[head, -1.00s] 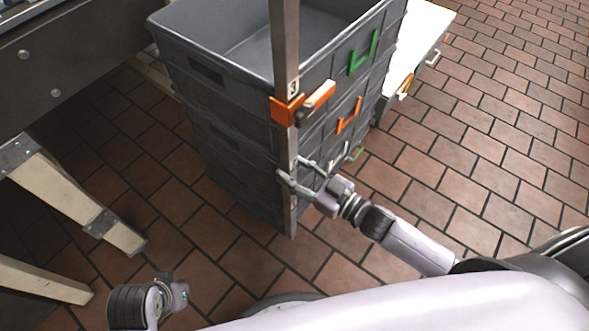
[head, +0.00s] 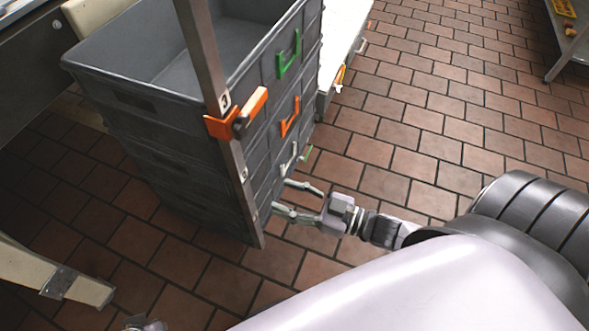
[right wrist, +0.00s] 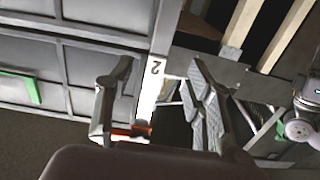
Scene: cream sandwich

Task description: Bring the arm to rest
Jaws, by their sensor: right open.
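My right gripper (head: 281,197) is open and empty in the head view. Its two light fingers point left toward the lower part of the grey crate stack, just right of the metal post (head: 215,75). I cannot tell whether a fingertip touches a crate. In the right wrist view the open fingers (right wrist: 160,66) stand on either side of the post, which shows with a number label between them; nothing is held. Only a small piece of my left arm (head: 146,324) shows at the bottom edge of the head view; its gripper is out of sight.
The stacked grey crates (head: 130,97) have green, orange and white handles. An orange clamp (head: 222,127) sits on the post. A white-topped unit (head: 340,35) stands behind. A wooden leg (head: 50,272) is at lower left.

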